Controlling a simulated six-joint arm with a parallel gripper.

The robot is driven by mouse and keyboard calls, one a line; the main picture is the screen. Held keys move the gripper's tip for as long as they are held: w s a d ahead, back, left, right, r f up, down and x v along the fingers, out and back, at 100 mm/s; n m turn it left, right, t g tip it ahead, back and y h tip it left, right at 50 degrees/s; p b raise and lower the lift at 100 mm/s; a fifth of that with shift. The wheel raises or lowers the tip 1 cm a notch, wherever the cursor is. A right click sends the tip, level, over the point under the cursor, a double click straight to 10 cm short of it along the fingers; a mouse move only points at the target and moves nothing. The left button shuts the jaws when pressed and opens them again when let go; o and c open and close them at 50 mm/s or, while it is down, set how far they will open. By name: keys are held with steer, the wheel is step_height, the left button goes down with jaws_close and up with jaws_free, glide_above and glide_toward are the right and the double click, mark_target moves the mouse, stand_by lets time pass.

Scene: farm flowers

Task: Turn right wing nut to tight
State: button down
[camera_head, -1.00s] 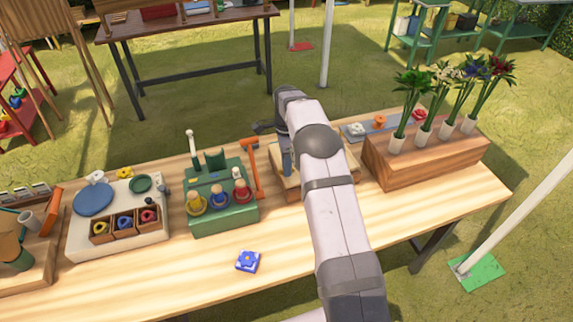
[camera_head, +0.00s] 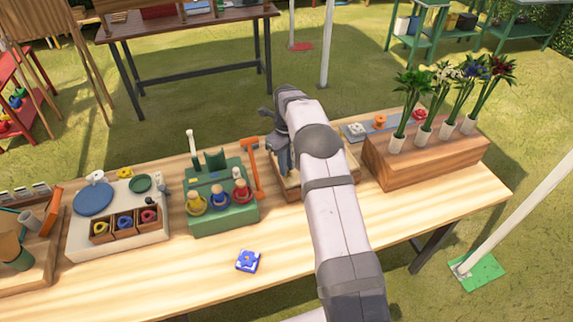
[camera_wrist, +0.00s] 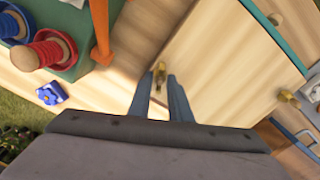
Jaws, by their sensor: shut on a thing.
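A wooden board with a green edge (camera_wrist: 222,38) lies under my gripper in the wrist view. In the head view the wooden base (camera_head: 291,187) is partly hidden behind my arm. My gripper (camera_wrist: 160,78) is shut on a small brass wing nut (camera_wrist: 159,70) near the board's left edge. A second brass wing nut (camera_wrist: 287,96) stands apart at the right of the wrist view, with no finger on it. In the head view my gripper (camera_head: 286,168) points down over the base, and the wing nuts are hidden or too small to see.
An orange hammer (camera_head: 252,165) and a green block with colored pegs (camera_head: 222,222) stand close on the left. A wooden flower holder (camera_head: 425,165) is on the right. A blue flower piece (camera_head: 248,261) lies at the front, with bare table (camera_head: 290,235) around it.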

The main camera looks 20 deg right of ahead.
steer(key=m, duration=0.4)
steer(key=shift+w+r+m, duration=0.3)
steer(key=shift+r+m, duration=0.1)
stand_by(0.4)
steer(key=c, duration=1.9)
jaws_free()
steer(key=shift+o, duration=1.4)
steer(key=shift+s, duration=0.25)
steer(key=shift+f, duration=0.1)
step_height(320, 180, up, 7)
steer(key=b, duration=0.2)
steer(key=shift+r, duration=0.2)
